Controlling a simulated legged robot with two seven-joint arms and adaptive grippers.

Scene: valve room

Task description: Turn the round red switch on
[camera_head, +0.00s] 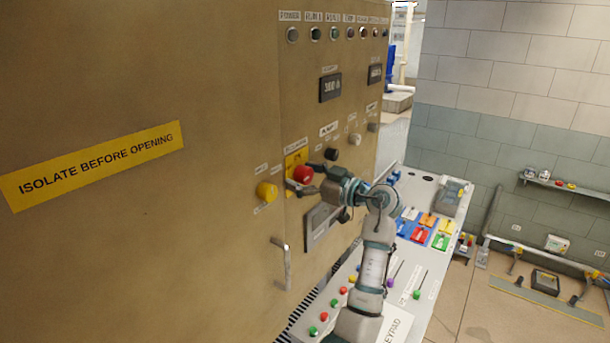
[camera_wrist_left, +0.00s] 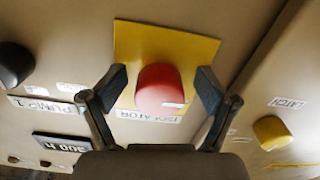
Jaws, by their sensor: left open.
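The round red switch (camera_head: 303,174) sits on a yellow plate (camera_head: 293,160) on the tan cabinet front. In the left wrist view the red switch (camera_wrist_left: 160,85) is in the middle of the picture, with an ISOLATOR label below it. My left gripper (camera_head: 304,179) is open at the switch. In the wrist view one finger stands on each side of the red knob, with a visible gap on both sides. Whether the fingertips reach past the knob's face is hard to tell. My right gripper is not in view.
A yellow LATCH knob (camera_head: 267,191) is left of the switch, and a black knob (camera_head: 331,154) is to its right. A door handle (camera_head: 283,263) projects below. A sloped console (camera_head: 421,284) with coloured buttons and levers stands under my left arm.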

